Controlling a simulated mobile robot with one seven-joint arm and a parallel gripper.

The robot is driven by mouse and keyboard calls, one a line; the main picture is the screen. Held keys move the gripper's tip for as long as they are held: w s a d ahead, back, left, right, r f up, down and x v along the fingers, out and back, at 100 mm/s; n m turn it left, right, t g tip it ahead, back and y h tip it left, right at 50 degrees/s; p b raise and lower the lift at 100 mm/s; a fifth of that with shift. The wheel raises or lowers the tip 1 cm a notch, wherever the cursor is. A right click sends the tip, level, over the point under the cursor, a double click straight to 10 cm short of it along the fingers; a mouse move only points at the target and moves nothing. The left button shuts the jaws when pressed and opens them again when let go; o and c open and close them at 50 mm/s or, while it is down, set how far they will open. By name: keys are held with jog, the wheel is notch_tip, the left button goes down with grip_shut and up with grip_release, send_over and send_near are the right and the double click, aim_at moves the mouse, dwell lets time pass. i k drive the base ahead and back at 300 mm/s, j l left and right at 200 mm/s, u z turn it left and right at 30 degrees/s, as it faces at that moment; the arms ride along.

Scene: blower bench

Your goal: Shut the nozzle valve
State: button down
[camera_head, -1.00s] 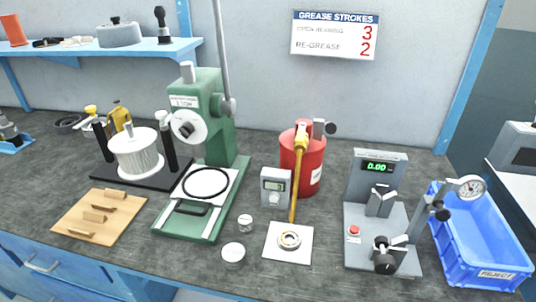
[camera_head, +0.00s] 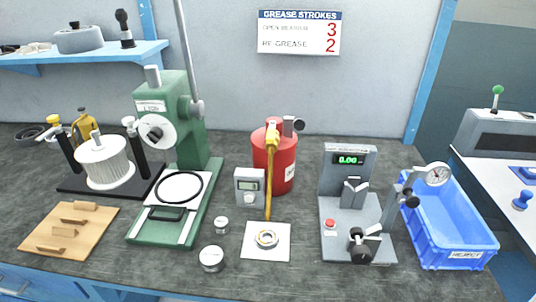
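My gripper is not in view. I cannot make out a part that is clearly marked as the nozzle valve. A red canister (camera_head: 283,166) stands at the middle of the bench, with a grey fitting and dark round knob (camera_head: 296,126) at its top. Whether any valve there is open or shut is too small to tell.
A grey meter (camera_head: 250,187) stands left of the hose. A green press (camera_head: 178,125) is farther left. A grey tester (camera_head: 347,167) and a blue reject bin (camera_head: 455,240) stand to the right. Two small round pieces (camera_head: 212,258) sit near the front edge.

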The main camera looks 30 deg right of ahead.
aim_at(270, 136)
jog(key=j+z, duration=0.1)
jog(key=z, duration=0.3)
jog(key=j+z, duration=0.1)
jog(key=z, duration=0.35)
jog(key=j+z, duration=0.1)
jog(key=z, duration=0.3)
jog(key=j+z, duration=0.1)
jog(key=z, duration=0.3)
jog(key=j+z, duration=0.1)
jog(key=z, duration=0.35)
jog(key=k, duration=0.05)
